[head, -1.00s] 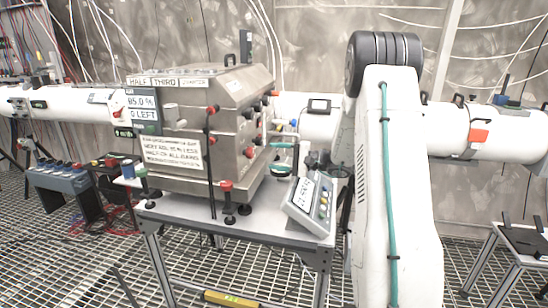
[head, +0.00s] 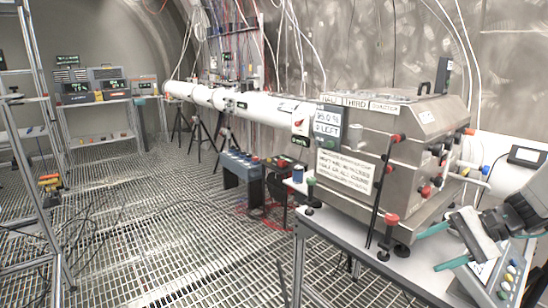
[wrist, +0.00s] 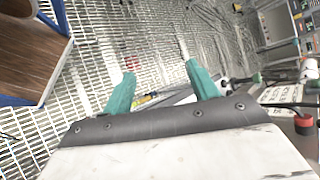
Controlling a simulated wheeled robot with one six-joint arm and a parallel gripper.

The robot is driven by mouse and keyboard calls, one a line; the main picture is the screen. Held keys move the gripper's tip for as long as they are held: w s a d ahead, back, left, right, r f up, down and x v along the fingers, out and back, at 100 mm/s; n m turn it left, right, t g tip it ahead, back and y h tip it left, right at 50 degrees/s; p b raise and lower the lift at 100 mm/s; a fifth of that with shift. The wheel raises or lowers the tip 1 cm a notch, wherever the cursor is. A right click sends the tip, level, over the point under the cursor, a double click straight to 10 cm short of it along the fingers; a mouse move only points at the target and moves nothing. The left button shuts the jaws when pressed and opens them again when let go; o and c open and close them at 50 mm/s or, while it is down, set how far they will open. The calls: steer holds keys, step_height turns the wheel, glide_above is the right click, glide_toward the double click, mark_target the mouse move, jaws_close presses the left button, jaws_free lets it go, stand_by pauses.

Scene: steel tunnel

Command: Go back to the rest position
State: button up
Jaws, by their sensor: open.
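My gripper (head: 436,247) is at the right of the head view, above the metal table (head: 345,250) and in front of the steel box (head: 400,150). Its two teal fingers point left and are spread apart with nothing between them. In the wrist view my gripper (wrist: 160,70) also shows open and empty, with the grating floor beyond its fingertips. Most of my arm is outside the head view. The steel box carries labels and several red and black knobs.
A small button panel (head: 508,283) sits on the table, close to my gripper. A white beam pipe (head: 258,108) runs along the wall. A ladder-like frame (head: 40,170) stands at the left, with instrument shelves (head: 105,142) behind. The grating floor (head: 170,235) has open room, with loose cables.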

steer(key=s+a+r+n+h, duration=0.3)
steer(key=s, duration=0.4)
steer(key=s+a+r+n+h, duration=0.2)
steer(key=s+a+n+h, duration=0.1)
steer(key=s, duration=0.5)
steer(key=s+a+r+n+h, duration=0.3)
steer(key=s+a+h, duration=0.1)
steer(key=s, duration=0.3)
steer(key=shift+s+a+r+n+g+h, duration=0.25)
steer(key=shift+r+n+g+h, duration=0.05)
steer(key=shift+r+g, duration=0.1)
stand_by(0.4)
